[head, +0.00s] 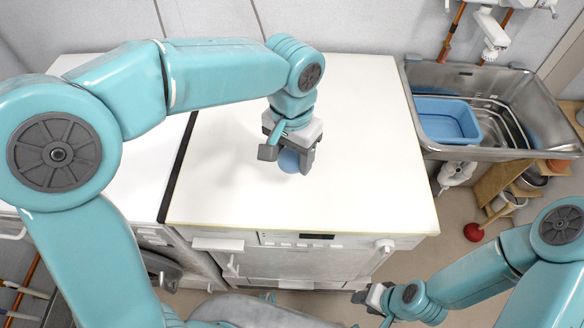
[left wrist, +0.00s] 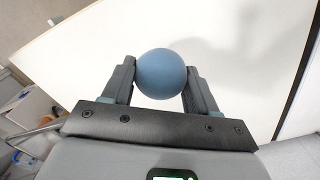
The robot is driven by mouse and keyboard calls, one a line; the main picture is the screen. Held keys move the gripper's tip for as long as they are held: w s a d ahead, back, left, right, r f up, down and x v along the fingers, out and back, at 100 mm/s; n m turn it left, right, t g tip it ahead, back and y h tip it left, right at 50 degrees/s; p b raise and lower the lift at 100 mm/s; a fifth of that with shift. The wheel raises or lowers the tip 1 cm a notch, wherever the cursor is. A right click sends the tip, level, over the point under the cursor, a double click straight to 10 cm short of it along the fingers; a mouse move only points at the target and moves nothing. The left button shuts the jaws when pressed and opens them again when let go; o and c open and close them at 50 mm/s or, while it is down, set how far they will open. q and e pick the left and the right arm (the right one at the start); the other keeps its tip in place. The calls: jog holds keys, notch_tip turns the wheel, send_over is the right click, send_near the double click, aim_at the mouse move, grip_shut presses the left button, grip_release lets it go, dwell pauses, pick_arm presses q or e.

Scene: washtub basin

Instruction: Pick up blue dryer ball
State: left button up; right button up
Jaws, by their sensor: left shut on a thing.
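The blue dryer ball (head: 289,161) is between the fingers of my left gripper (head: 287,158), over the white top of the appliance (head: 350,190). In the left wrist view the ball (left wrist: 161,74) sits between the two fingertips (left wrist: 160,80), touching both. My left gripper is shut on it. Whether the ball is clear of the white top is hard to tell. My right gripper (head: 372,298) is low at the front, right of the appliance's front panel, away from the ball; its fingers are too small to read.
A metal sink (head: 540,105) with a blue basin (head: 446,122) stands at the right. A plunger (head: 474,232) is on the floor below it. Another white top (head: 135,165) lies left of a dark gap. The white surface around the ball is clear.

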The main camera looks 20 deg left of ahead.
pick_arm(q)
notch_tip(320, 180, up, 11)
jog(key=shift+f+p, duration=0.2)
jog(key=shift+p, duration=0.3)
